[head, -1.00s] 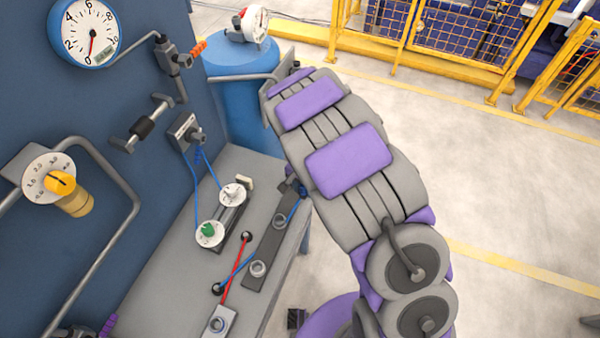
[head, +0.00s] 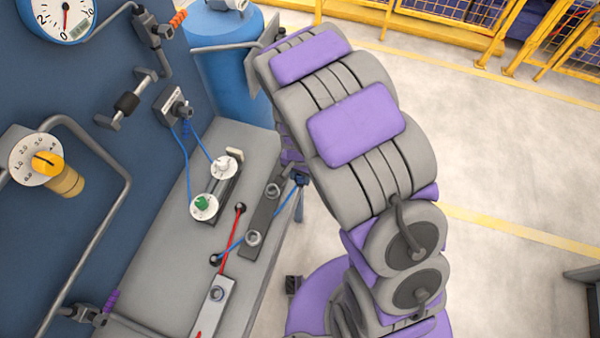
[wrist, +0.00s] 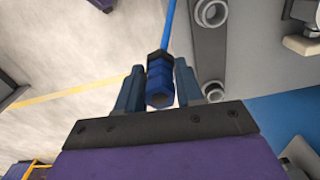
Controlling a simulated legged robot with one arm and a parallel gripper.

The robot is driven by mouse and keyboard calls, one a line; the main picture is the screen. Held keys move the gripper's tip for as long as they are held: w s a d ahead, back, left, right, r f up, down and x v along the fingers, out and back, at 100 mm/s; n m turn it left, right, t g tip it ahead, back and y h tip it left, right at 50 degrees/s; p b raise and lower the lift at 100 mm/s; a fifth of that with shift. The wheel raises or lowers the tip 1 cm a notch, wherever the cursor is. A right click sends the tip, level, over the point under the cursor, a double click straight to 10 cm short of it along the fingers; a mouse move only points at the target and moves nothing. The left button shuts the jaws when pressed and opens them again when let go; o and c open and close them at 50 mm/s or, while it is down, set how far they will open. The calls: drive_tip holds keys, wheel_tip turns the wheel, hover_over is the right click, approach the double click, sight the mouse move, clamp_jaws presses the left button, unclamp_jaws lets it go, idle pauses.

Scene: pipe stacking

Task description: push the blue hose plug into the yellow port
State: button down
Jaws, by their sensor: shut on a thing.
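My gripper (wrist: 160,76) is shut on the blue hose plug (wrist: 158,88), which sits between its two fingers in the wrist view. The blue hose (wrist: 168,25) runs from the plug to the top edge of that view. In the head view the plug (head: 300,179) is a small dark blue shape beside the bench's right edge, below my arm. My arm hides most of the gripper there. The hose (head: 284,203) trails from it back over the bench. I cannot make out a yellow port in either view.
The bench (head: 160,262) carries a dark plate with metal rings (head: 262,215), a red hose (head: 230,240) and dial knobs (head: 203,207). A wall panel (head: 75,110) with a yellow knob (head: 45,163) stands left. A blue tank (head: 225,70) stands behind. Floor at right is open.

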drive_tip(key=shift+r+p, duration=2.1)
drive_tip(key=shift+r, duration=1.95)
drive_tip(key=shift+w, duration=0.1)
